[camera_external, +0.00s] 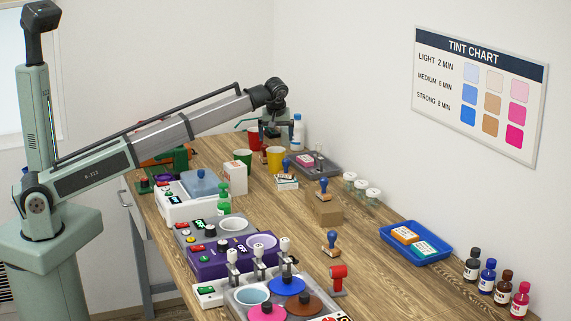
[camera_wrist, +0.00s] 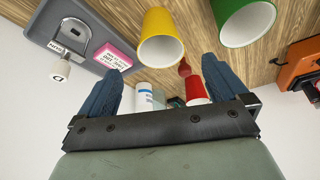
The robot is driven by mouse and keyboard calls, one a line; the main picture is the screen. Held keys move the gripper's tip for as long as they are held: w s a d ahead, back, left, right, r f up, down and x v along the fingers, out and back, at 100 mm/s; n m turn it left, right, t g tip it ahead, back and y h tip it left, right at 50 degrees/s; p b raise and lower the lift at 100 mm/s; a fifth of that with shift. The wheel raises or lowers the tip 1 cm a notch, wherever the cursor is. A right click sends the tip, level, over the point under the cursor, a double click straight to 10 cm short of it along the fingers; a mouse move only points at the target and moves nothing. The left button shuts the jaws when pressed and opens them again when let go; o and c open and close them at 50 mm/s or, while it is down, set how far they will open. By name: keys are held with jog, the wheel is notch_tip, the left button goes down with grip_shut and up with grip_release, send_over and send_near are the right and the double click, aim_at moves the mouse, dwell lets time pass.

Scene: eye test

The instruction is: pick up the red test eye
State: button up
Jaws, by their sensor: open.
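A small red device with a rounded head on a stem and foot, which looks like the red test eye (camera_external: 338,273), stands on the wooden table (camera_external: 375,290) at the front, right of the grey tray with coloured discs. I do not make it out in the wrist view.
Near my gripper are a yellow cup (camera_wrist: 160,38), a green cup (camera_wrist: 245,20), a red cup (camera_external: 253,140) and a white bottle (camera_external: 297,132). A purple device (camera_external: 215,262) and a blue tray (camera_external: 408,258) flank the table's middle.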

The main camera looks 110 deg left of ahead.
jog(key=c, duration=0.5)
jog(key=w+d+t, duration=0.1)
jog(key=w+d, duration=1.1)
jog(key=w, duration=0.4)
jog(key=r+n+h, duration=0.1)
jog(key=n+h, duration=0.1)
jog(key=h, duration=0.2)
send_over(340, 267)
jog(key=shift+r+t, duration=0.1)
jog(key=shift+t, duration=0.2)
jog(key=shift+d, duration=0.2)
notch_tip(340, 267, down, 9)
jog(key=shift+a+r, duration=0.1)
jog(key=shift+r, duration=0.1)
jog(key=shift+s+a+f, duration=0.1)
jog(key=shift+f, duration=1.2)
jog(key=shift+s+a+f, duration=0.1)
jog(key=shift+f, duration=1.15)
